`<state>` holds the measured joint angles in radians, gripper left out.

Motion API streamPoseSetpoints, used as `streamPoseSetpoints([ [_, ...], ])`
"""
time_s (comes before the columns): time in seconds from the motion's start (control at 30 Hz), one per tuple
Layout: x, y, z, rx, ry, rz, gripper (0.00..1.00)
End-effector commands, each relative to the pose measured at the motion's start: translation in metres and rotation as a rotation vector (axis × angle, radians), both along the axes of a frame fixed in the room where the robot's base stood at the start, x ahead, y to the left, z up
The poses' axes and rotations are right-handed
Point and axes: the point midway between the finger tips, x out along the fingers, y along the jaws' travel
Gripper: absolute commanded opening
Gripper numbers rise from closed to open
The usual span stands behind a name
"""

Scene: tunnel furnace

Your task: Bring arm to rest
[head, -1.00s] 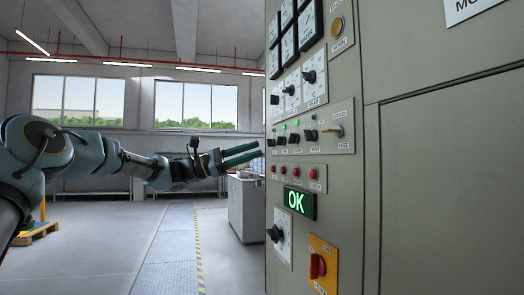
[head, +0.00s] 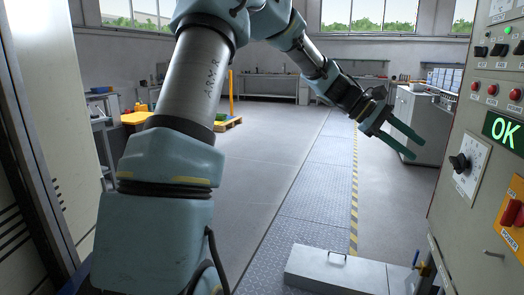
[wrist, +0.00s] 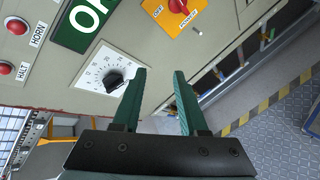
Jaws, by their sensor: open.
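My gripper (head: 418,146) is open and empty in the head view, its two green fingers pointing right and down toward the control panel (head: 474,95). A gap of free air shows between the fingertips and the panel. The wrist view shows both fingers (wrist: 160,72) apart with nothing between them. My arm reaches from the lower left up and over to the right. Beyond the fingers, the wrist view shows a black dial (wrist: 114,82) on a white plate and the green OK display (wrist: 86,22).
The panel carries a red power switch (head: 515,212) on an orange plate and red buttons (head: 492,89). A grey box (head: 355,272) lies low in front. A cabinet (head: 420,125) stands behind the gripper. The floor walkway (head: 318,175) is clear.

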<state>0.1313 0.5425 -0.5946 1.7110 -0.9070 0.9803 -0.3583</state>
Motion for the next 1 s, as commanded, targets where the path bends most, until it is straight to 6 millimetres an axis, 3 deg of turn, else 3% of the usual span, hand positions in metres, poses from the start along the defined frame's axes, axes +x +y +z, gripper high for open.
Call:
streamPoseSetpoints([
  [0.03, 0.001, 0.032, -0.013, 0.094, -0.084, 0.005, 0.42],
  [0.2, 0.007, 0.148, -0.059, 0.368, -0.331, -0.014, 0.42],
  [0.4, -0.009, 0.29, -0.074, 0.634, -0.558, -0.099, 0.42],
  [0.53, -0.032, 0.362, -0.073, 0.752, -0.659, -0.173, 0.42],
  [0.6, -0.045, 0.389, -0.072, 0.792, -0.698, -0.21, 0.42],
  [0.7, -0.059, 0.413, -0.071, 0.825, -0.733, -0.25, 0.42],
  [0.8, -0.066, 0.423, -0.072, 0.838, -0.749, -0.27, 0.42],
  [1.0, -0.067, 0.425, -0.074, 0.84, -0.751, -0.274, 0.42],
])
